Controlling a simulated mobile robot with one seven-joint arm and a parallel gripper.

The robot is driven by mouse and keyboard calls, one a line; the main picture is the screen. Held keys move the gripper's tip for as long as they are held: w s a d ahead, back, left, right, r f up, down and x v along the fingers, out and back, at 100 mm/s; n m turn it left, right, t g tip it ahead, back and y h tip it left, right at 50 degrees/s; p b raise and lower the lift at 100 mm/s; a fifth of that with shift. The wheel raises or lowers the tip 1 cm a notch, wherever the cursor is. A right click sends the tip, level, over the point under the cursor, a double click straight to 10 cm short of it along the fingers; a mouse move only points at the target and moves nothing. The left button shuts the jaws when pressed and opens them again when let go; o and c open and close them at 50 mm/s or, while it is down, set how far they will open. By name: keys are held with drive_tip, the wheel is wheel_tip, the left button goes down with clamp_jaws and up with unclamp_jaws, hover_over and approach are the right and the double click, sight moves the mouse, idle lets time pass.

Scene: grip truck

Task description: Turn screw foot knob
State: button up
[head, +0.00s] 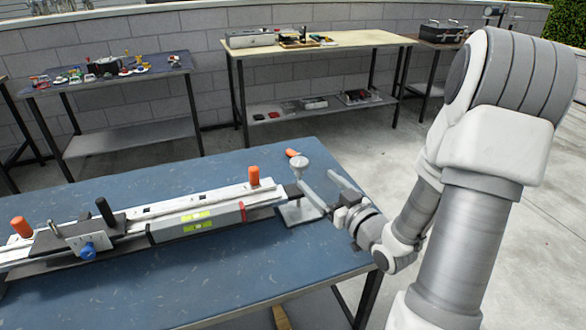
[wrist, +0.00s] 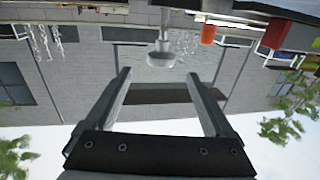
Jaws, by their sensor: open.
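The screw foot knob (head: 300,162) is a small pale metal disc on a stem at the right end of a long rail (head: 150,212) on the blue table. A flat foot plate (head: 300,212) shows below it. My gripper (head: 315,178) is open and empty, at the right of the knob, with its fingers pointing toward it. In the wrist view, which looks upside down, the knob (wrist: 160,56) lies ahead of the fingertips (wrist: 156,75), roughly centred between them. I see no contact; the exact gap is hard to judge.
The rail carries orange knobs (head: 253,176), a spirit level (head: 197,222) and a bracket with a blue knob (head: 88,250). An orange item (head: 292,153) lies behind the screw foot knob. The front of the blue table (head: 230,270) is clear. Other benches (head: 320,44) stand behind.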

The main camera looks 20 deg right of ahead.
sight(292, 160)
drive_tip(key=w+a+b, duration=0.2)
drive_tip(key=w+b, duration=0.1)
drive_tip(key=w, duration=0.9)
drive_tip(key=shift+a, duration=0.15)
drive_tip(key=c, duration=1.3)
drive_tip(key=shift+a+r+n+g+y+p, duration=0.1)
drive_tip(key=shift+a+n+g+y+p, duration=0.2)
drive_tip(key=shift+n+y, duration=0.6)
drive_tip(key=shift+a+r+n+g+y+p, duration=0.1)
drive_tip(key=shift+n+g+y+p, duration=0.4)
drive_tip(key=shift+y, duration=0.7)
drive_tip(key=shift+c, duration=0.2)
drive_tip(key=shift+s+f+n+y, duration=0.1)
drive_tip(key=shift+n+y, duration=0.3)
drive_tip(key=shift+y, duration=0.1)
